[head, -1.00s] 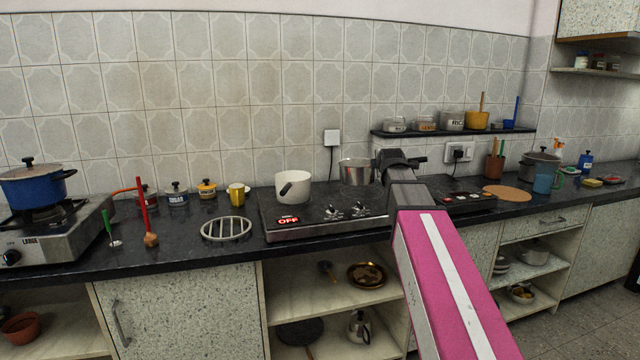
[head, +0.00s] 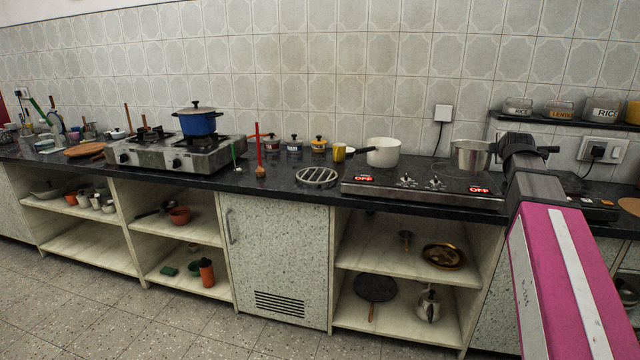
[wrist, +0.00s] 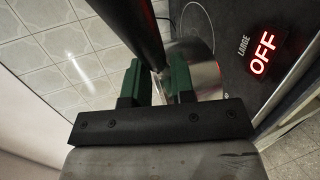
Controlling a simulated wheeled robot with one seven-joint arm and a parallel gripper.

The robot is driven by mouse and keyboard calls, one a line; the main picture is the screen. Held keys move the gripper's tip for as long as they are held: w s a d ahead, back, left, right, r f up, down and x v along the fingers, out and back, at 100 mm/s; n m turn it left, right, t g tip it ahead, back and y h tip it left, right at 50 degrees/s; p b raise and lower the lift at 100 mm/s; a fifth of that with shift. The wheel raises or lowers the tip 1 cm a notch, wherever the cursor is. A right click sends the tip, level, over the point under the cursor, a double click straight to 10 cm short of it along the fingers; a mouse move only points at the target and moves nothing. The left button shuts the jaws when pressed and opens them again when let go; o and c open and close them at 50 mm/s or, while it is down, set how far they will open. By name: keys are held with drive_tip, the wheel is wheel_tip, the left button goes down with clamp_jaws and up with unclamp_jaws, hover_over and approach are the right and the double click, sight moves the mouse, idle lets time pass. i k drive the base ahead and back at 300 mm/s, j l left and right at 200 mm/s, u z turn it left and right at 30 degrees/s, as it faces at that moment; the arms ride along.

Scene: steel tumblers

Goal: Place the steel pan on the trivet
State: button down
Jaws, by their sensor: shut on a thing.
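The steel pan (head: 470,157) is upright at the right part of the black hob, its handle side toward my gripper. My gripper (head: 505,149) is shut on the pan's dark handle, and the wrist view shows the handle (wrist: 145,30) between the green fingers (wrist: 158,82). The pan's shiny wall (wrist: 207,72) shows beyond the fingers. I cannot tell whether the pan's base touches the hob. The trivet (head: 318,176), a round metal grate, lies bare on the dark counter left of the hob.
A white pot (head: 383,152) stands on the hob (head: 420,190) between pan and trivet. A yellow mug (head: 339,152), small lidded jars (head: 295,145) and a red upright utensil (head: 258,150) stand around the trivet. A blue pot (head: 198,122) sits on the stove at left.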

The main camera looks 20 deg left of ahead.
sight(329, 182)
drive_tip(key=k+l+u, duration=0.2)
drive_tip(key=l+u, duration=0.15)
drive_tip(key=l, duration=0.3)
drive_tip(key=j+u, duration=0.1)
drive_tip(key=u, duration=0.25)
drive_tip(key=j+u, duration=0.15)
drive_tip(key=u, duration=0.15)
drive_tip(key=i+j+u, duration=0.35)
drive_tip(key=i+j, duration=0.3)
drive_tip(key=i+j+z, duration=0.15)
drive_tip(key=i+j, duration=0.15)
drive_tip(key=j, duration=0.2)
drive_tip(key=k+j+z, duration=0.1)
drive_tip(key=z, duration=0.3)
